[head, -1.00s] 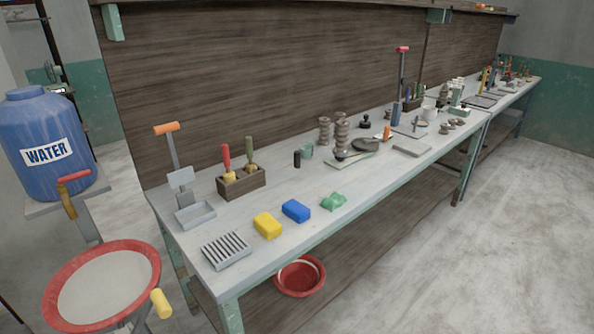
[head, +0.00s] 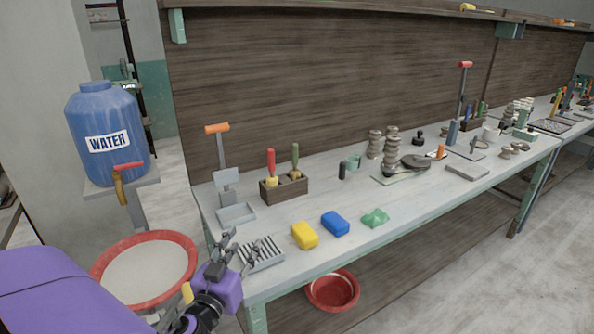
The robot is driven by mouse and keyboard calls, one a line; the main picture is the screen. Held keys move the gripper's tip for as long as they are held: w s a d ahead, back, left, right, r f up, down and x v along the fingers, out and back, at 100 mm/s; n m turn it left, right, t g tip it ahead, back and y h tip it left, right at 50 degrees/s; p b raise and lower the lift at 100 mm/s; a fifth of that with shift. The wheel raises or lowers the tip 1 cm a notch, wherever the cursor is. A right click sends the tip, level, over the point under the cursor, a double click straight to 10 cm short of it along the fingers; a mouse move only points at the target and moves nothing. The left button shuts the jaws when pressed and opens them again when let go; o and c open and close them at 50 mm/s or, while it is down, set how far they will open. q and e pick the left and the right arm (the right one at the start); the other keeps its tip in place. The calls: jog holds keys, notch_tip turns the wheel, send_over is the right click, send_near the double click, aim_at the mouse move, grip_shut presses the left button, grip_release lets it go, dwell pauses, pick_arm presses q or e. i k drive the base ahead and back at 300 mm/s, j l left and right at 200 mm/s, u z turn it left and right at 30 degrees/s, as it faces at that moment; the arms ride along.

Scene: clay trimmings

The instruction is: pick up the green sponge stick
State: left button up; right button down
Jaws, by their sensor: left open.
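The green sponge stick (head: 295,158) stands upright in a dark wooden holder (head: 284,191) on the workbench, its green handle up and a yellowish sponge part low down at the holder. A red-handled sponge stick (head: 271,166) stands in the same holder, just left of it. My left gripper (head: 236,246) is open and empty at the bench's near left corner, beside the slatted grey rack. It is below and left of the holder in the picture, well apart from the green stick. My right gripper is not in view.
Yellow (head: 304,235) and blue (head: 335,223) sponges and a green lump (head: 375,217) lie along the front of the workbench (head: 330,197). The slatted rack (head: 262,252) and a grey tray (head: 236,214) lie near the left end. A red-rimmed basin (head: 187,242) stands left of the bench.

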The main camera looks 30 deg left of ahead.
aim_at(295, 173)
jog(key=i+j, duration=0.2)
jog(key=i, duration=0.2)
jog(key=i+j, duration=0.2)
jog(key=i, duration=0.25)
jog(key=i+j, duration=0.2)
jog(key=i, duration=0.2)
